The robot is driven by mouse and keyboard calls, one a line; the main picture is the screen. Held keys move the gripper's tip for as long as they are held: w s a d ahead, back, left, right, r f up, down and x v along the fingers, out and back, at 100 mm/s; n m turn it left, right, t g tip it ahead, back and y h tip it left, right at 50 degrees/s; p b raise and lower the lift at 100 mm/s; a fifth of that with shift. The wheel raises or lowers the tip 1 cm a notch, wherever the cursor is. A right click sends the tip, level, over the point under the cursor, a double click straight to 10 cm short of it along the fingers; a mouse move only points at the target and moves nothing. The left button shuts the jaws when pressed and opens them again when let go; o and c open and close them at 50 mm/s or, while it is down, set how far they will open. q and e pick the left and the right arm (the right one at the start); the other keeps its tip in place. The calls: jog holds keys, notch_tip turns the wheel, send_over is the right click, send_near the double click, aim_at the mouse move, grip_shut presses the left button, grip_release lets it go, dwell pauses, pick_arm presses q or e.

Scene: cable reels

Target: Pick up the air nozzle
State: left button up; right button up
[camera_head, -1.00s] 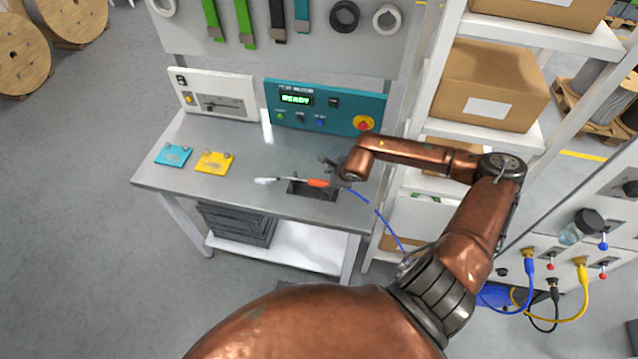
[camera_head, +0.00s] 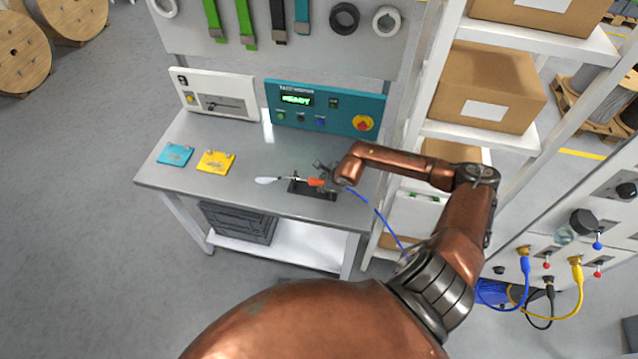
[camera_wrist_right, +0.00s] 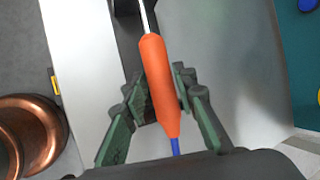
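The air nozzle (camera_head: 316,182) has an orange handle, a thin metal tube, a white tip to the left and a blue hose behind. It rests at a small black stand on the workbench (camera_head: 226,187). My right gripper (camera_head: 326,174) is at the handle's hose end. In the right wrist view the handle (camera_wrist_right: 158,85) lies between the two green-grey fingers of the gripper (camera_wrist_right: 159,84). The fingers are apart, with narrow gaps showing beside the handle. The stand is partly hidden. My left gripper is out of view.
A teal tester panel (camera_head: 325,107) and a white panel (camera_head: 217,103) stand at the bench's back. A blue plate (camera_head: 174,154) and a yellow plate (camera_head: 215,162) lie at left. A shelf with cardboard boxes (camera_head: 489,85) stands close on the right.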

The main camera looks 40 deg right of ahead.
grip_shut()
jog(key=shift+r, duration=0.1)
jog(key=shift+r+b, duration=0.45)
jog(key=shift+r, duration=0.05)
jog(key=s+a+r+b, duration=0.2)
jog(key=s+r, duration=0.4)
jog(key=s+a+r+b, duration=0.2)
jog(key=s+r, duration=0.4)
jog(key=s, duration=0.1)
jog(key=shift+s+a, duration=0.15)
jog(key=shift+a, duration=0.15)
